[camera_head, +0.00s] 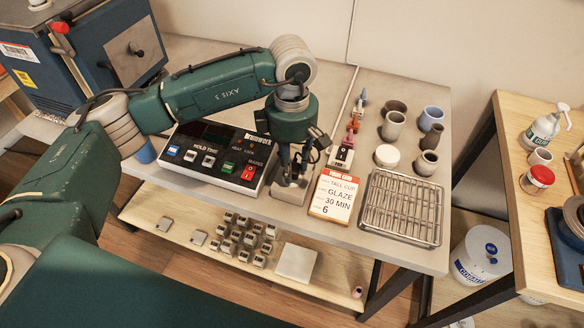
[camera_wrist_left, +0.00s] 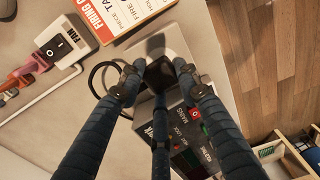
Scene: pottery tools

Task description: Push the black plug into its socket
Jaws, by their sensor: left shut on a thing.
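My left gripper (camera_head: 292,172) points down near the front edge of the table, right of the control box. In the left wrist view its fingers (camera_wrist_left: 161,72) are closed around the black plug (camera_wrist_left: 159,74), whose dark top shows between the fingertips. The plug is mostly hidden by the fingers in the head view. A pale grey block (camera_head: 290,194) lies directly under the gripper; it also shows in the left wrist view (camera_wrist_left: 174,42). The socket's opening is hidden, so I cannot tell whether the plug touches it. My right gripper is out of view.
The control box (camera_head: 215,157) with coloured buttons stands close left. A firing card (camera_head: 335,194), a FAN switch (camera_head: 344,156) and a wire rack (camera_head: 402,207) are to the right. A black cable (camera_wrist_left: 92,78) loops beside the fingers. Cups stand farther back.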

